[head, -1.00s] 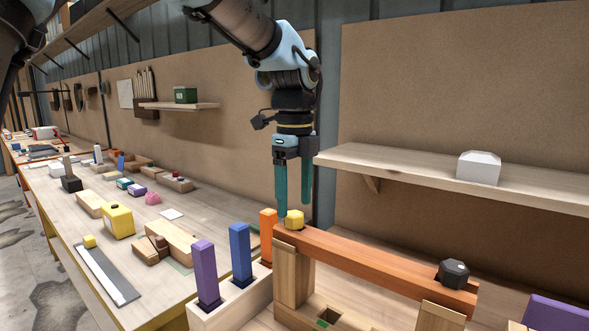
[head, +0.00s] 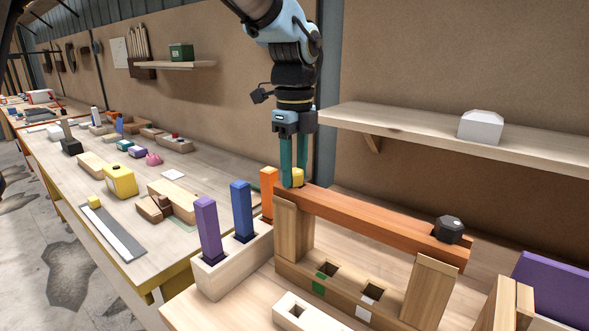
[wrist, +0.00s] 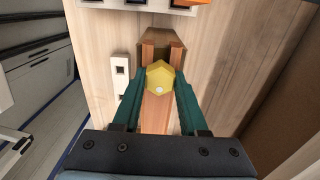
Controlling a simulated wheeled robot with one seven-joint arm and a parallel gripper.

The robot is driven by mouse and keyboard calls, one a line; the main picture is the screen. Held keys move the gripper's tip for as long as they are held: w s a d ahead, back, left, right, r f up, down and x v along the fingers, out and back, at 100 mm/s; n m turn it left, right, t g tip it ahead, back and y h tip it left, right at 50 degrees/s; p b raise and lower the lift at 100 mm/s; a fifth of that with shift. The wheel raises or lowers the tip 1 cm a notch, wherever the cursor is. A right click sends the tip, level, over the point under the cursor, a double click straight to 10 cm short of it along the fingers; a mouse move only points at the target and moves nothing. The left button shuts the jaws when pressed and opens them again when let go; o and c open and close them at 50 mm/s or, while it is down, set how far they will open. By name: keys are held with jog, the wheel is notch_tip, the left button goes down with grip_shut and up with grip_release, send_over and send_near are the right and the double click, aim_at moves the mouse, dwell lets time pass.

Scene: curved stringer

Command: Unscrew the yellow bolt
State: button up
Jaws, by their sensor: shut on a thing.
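The yellow bolt (head: 298,177) has a hexagonal head and sits at the left end of the orange-brown beam (head: 370,219). My gripper (head: 293,183) reaches down from above, with its two green fingers on either side of the bolt head. In the wrist view the yellow bolt (wrist: 160,77) lies between the fingertips of my gripper (wrist: 160,80), which are shut on it. The bolt's shank is hidden. A black bolt (head: 448,229) sits at the right end of the beam.
Wooden posts (head: 293,240) hold up the beam. A block with purple, blue and orange pegs (head: 241,210) stands left of it. A shelf (head: 400,135) with a white block (head: 481,127) juts out at the right. A purple block (head: 550,290) is at the lower right.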

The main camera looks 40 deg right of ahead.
grip_shut()
jog(key=n+p, duration=0.1)
jog(key=n, duration=0.3)
jog(key=shift+r, duration=0.2)
jog(key=n, duration=0.4)
jog(key=shift+r+n+p, duration=0.15)
jog(key=shift+n+p, duration=0.3)
jog(key=shift+n, duration=0.25)
jog(key=n+p, duration=0.1)
jog(key=n, duration=0.5)
jog(key=shift+n, duration=0.3)
